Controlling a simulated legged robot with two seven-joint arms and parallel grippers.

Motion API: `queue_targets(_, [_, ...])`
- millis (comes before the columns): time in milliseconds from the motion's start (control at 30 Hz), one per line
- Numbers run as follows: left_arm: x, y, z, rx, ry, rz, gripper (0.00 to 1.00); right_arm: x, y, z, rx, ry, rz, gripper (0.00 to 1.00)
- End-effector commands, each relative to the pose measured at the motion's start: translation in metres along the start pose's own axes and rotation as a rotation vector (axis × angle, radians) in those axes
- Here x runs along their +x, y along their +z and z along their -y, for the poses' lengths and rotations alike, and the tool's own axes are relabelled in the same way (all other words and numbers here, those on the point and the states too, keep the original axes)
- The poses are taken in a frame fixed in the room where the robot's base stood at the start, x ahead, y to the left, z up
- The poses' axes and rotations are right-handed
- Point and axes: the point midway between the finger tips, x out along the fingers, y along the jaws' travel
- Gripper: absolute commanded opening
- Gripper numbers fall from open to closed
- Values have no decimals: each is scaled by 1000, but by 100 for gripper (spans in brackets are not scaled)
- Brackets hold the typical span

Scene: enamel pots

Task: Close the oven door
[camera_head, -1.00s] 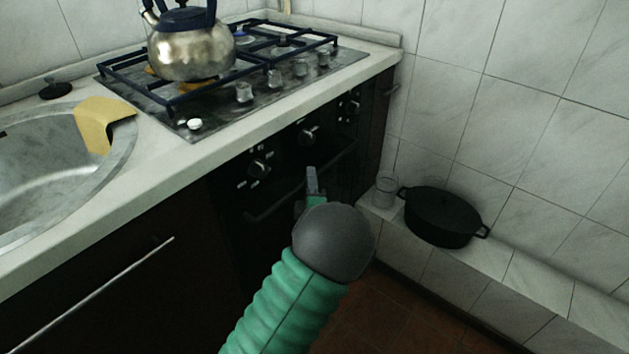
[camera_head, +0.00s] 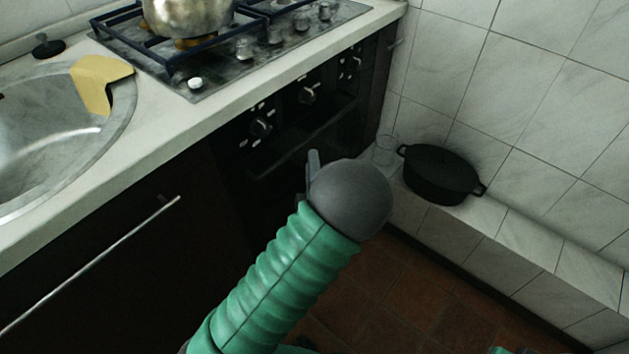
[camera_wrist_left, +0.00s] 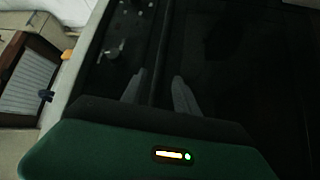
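The black oven (camera_head: 300,120) is built in under the counter, with knobs above a dark bar handle (camera_head: 340,118). Its door looks shut or nearly so in the head view, but the dark front makes this hard to tell. My left gripper (camera_head: 313,162) is in front of the oven, just below the handle in the picture; my own wrist partly hides it. In the left wrist view its two fingers (camera_wrist_left: 158,92) are apart, with a dark bar (camera_wrist_left: 160,60) running between them. I cannot tell whether they touch it. My right gripper is not in view.
A sink (camera_head: 50,150) with a yellow cloth (camera_head: 98,82) is at left. A black pot (camera_head: 440,175) and a glass (camera_head: 384,150) stand on the tiled ledge at right. The floor (camera_head: 400,290) is clear.

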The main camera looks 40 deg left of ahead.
Motion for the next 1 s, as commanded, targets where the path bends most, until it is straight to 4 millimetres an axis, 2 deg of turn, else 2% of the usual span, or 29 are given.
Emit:
queue_targets(100, [-33,1,-2,4,-2,5,36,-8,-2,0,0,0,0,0])
queue_targets(200, [-54,1,-1,3,0,4,36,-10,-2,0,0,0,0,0])
queue_targets(333, [-69,1,-1,1,3,2,36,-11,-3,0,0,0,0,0])
queue_targets(867, [-72,1,1,4,-8,2,36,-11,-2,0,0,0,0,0])
queue_targets(967, [-66,9,16,47,-116,30,36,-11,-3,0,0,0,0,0])
queue_targets(1000, [-64,16,27,85,-195,63,36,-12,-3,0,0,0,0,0])
